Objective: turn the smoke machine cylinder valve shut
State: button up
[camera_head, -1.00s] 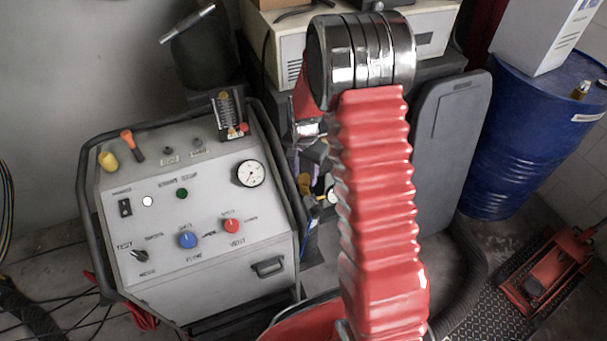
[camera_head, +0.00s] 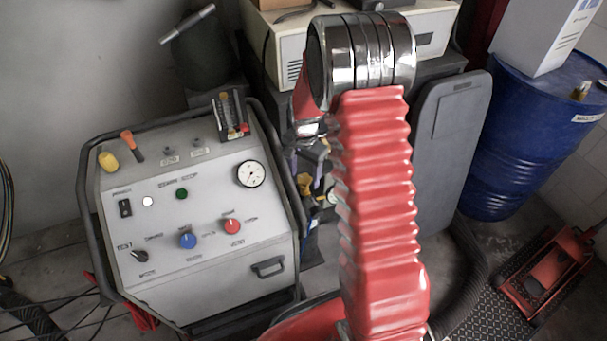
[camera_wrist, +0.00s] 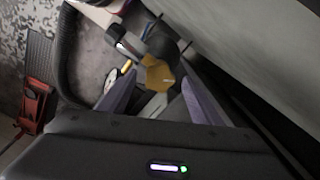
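The smoke machine (camera_head: 205,215) is the grey panel cart at the left of the head view, with knobs and a gauge. In the wrist view an amber-yellow knob (camera_wrist: 157,74), which looks like the cylinder valve, is attached to a metal fitting (camera_wrist: 128,44). My gripper (camera_wrist: 158,80) has its two purple fingers spread, one on each side of the knob, with visible gaps. I cannot tell how deep the knob lies between the fingertips. In the head view my gripper (camera_head: 308,162) is partly hidden behind my red arm, close to the cart's right side.
A small dial gauge (camera_wrist: 112,80) lies left of the knob. A black hose (camera_wrist: 78,62) curves at the left, and a pale wall-like surface (camera_wrist: 250,40) is close at the right. A blue drum (camera_head: 515,135) and red floor jack (camera_head: 550,270) stand to the right.

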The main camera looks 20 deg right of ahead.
aim_at(304, 179)
notch_tip(304, 179, up, 14)
jog(key=shift+f, duration=0.15)
dwell(0.7)
